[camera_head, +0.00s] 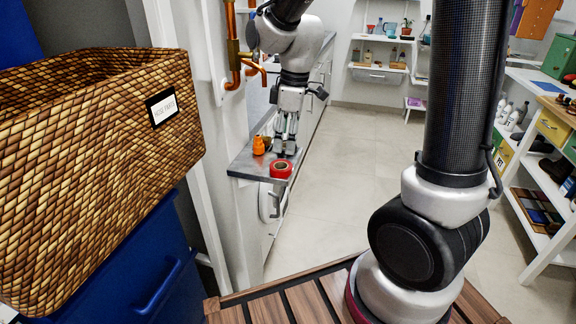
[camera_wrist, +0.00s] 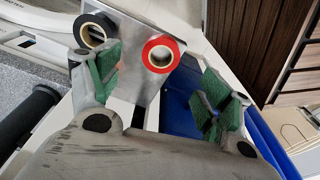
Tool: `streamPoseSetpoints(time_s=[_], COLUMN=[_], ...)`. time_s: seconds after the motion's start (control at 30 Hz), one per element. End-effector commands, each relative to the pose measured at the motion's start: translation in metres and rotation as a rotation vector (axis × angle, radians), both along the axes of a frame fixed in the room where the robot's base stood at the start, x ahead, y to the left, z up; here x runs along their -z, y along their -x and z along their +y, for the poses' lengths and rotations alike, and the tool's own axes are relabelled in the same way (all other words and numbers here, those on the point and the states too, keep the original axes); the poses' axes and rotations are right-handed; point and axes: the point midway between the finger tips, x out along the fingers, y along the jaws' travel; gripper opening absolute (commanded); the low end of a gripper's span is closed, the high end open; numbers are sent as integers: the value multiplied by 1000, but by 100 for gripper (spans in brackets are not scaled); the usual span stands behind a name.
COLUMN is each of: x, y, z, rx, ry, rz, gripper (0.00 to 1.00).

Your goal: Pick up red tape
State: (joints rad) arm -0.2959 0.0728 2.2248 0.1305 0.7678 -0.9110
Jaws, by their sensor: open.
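The red tape (camera_head: 281,168) is a red roll with a pale core, lying flat near the end of the grey counter (camera_head: 246,168). In the wrist view the red tape (camera_wrist: 160,54) shows near the top middle, beyond and between the open fingers. My gripper (camera_head: 285,148) points down over the counter close to the tape in the head view. In the wrist view my gripper (camera_wrist: 165,88) has its green-padded fingers wide apart with nothing between them. I see no contact with the tape.
A black tape roll (camera_wrist: 96,30) lies left of the red one in the wrist view, near the left finger. An orange bottle (camera_head: 258,145) stands beside the tape. A wicker basket (camera_head: 120,150) fills the left. The floor (camera_head: 345,165) right of the counter is clear.

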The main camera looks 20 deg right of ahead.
Motion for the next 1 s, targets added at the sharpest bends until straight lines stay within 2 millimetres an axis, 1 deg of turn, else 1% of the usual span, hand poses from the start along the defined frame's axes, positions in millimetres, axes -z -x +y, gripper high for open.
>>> streamPoseSetpoints(time_s=[0.07, 0.17, 0.37, 0.5, 0.6, 0.7, 0.87, 0.9, 0.97, 1.0], x=[3, 13, 38, 60, 72, 77, 77, 77, 77, 77], y=[0, 0, -1, -1, -2, -3, -3, -3, -3, -3], z=[0, 1, 5, 10, 12, 12, 12, 12, 12, 12], rx=[-18, -25, -24, -24, -24, -23, -23, -23, -23, -23], ry=[1, 2, 3, 3, 2, 2, 1, 1, 1, 1], rz=[-2, 0, 1, 2, 0, -2, -3, -3, -3, -3], gripper=[79, 79, 79, 79, 79, 79, 79, 77, 66, 59])
